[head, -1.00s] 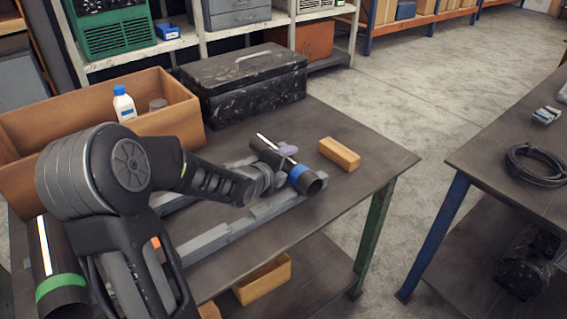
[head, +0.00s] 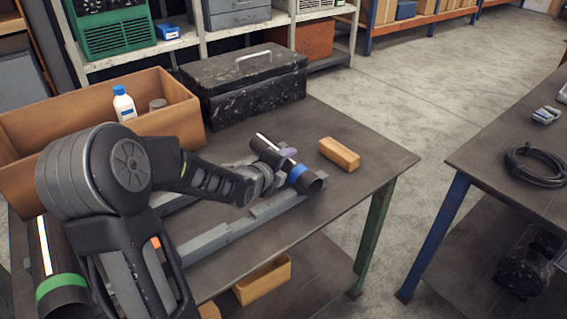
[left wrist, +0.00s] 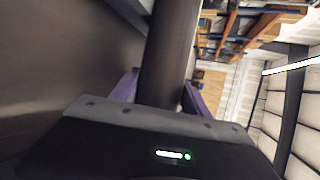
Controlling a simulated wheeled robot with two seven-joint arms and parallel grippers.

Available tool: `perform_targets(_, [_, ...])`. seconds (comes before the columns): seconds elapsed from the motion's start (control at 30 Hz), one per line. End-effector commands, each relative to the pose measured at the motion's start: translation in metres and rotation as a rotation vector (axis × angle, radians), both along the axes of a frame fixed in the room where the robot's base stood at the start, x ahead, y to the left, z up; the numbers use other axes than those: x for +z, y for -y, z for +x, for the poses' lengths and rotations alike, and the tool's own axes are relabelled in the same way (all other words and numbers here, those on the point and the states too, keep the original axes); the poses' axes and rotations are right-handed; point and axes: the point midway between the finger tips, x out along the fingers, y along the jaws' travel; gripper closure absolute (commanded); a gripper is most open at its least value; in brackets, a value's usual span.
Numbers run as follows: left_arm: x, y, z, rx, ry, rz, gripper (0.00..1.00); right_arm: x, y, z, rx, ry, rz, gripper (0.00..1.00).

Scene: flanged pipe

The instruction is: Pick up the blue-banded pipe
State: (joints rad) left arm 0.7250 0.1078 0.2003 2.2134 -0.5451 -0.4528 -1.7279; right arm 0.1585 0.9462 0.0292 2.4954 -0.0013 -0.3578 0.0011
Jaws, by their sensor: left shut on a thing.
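The blue-banded pipe (head: 298,176) is dark, with a blue band near its right end. It lies across the grey rails on the table, its near end toward the table's front edge. My left gripper (head: 278,158) is shut on the pipe's middle, its purple fingertips on either side. In the left wrist view the dark pipe (left wrist: 168,55) runs between the purple fingers of the gripper (left wrist: 160,92); the band is out of sight there. I cannot tell any gap between pipe and rails. My right gripper is not in view.
A wooden block (head: 339,153) lies just right of the pipe. A black toolbox (head: 245,85) and an open wooden box (head: 165,88) with a white bottle (head: 124,104) stand behind. A second table (head: 490,160) is at right.

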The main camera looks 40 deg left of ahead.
Motion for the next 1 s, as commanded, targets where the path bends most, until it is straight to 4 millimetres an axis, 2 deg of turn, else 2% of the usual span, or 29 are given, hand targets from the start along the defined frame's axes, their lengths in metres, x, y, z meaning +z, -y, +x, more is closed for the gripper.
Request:
perform_targets(0.37, [0.002,0.000,0.001,0.000,0.005,0.002,1.00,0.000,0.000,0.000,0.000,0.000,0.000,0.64])
perform_targets(0.53, [0.012,0.000,0.001,-0.002,0.007,0.005,1.00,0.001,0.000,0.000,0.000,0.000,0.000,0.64])
perform_targets(0.67, [0.029,0.000,0.001,-0.002,0.009,0.006,1.00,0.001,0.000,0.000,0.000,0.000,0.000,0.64])
perform_targets(1.0, [0.091,0.000,0.001,-0.002,0.008,0.004,1.00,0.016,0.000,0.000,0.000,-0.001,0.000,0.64])
